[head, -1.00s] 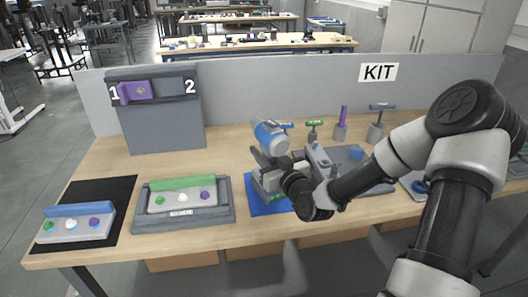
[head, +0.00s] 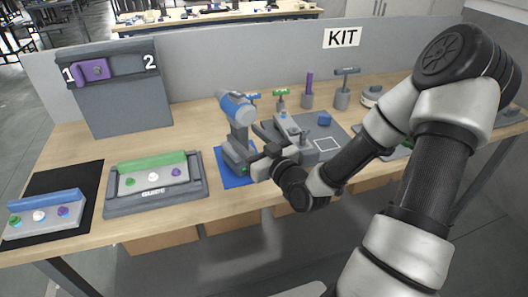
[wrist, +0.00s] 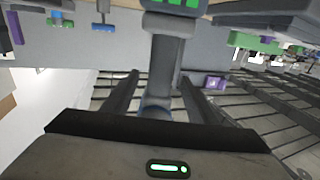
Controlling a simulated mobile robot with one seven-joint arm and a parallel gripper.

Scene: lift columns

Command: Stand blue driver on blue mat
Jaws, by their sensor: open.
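The blue driver (head: 237,108), with a blue-and-grey head and grey handle, stands upright with its base on the blue mat (head: 224,176). My gripper (head: 254,148) is at the driver's right side, low near handle height. In the wrist view, the driver's grey handle (wrist: 166,68) lies between the two spread fingers of my gripper (wrist: 160,80), and the picture is upside down. The fingers look open, with a gap beside the handle on the left; contact on the right cannot be told. My gripper hides part of the mat's right side.
A grey tray with a white square outline (head: 327,143) lies right of the mat. T-handled tools (head: 281,100) and a purple tool (head: 308,90) stand behind. A guide tray (head: 152,205) and black mat (head: 88,205) lie left. A grey panel (head: 118,95) stands behind them.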

